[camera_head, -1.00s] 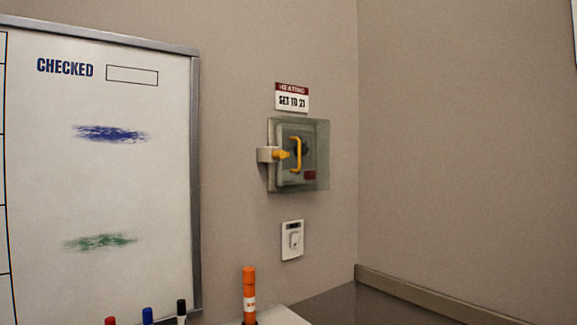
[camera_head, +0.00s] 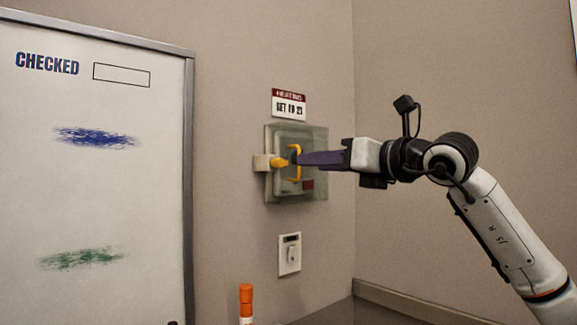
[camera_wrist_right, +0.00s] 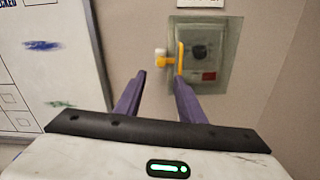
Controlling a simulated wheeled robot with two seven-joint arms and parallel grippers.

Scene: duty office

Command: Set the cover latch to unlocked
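A clear cover (camera_head: 318,145) sits over a thermostat box on the wall, with a yellow handle (camera_head: 295,172) on its front. A yellow latch (camera_head: 279,162) on a pale bracket is at the cover's left side, pointing sideways. They also show in the right wrist view, the cover (camera_wrist_right: 226,50) and the latch (camera_wrist_right: 165,62). My right gripper (camera_head: 303,158) reaches in from the right, its purple fingers in front of the cover. In the right wrist view its fingertips (camera_wrist_right: 159,77) are apart with nothing between them, below the latch and handle. My left gripper is not in view.
A heating sign (camera_head: 289,104) is above the cover and a white wall switch (camera_head: 290,254) below. A whiteboard (camera_head: 90,190) fills the left. An orange marker (camera_head: 246,300) stands at the bottom. The wall to the right is bare.

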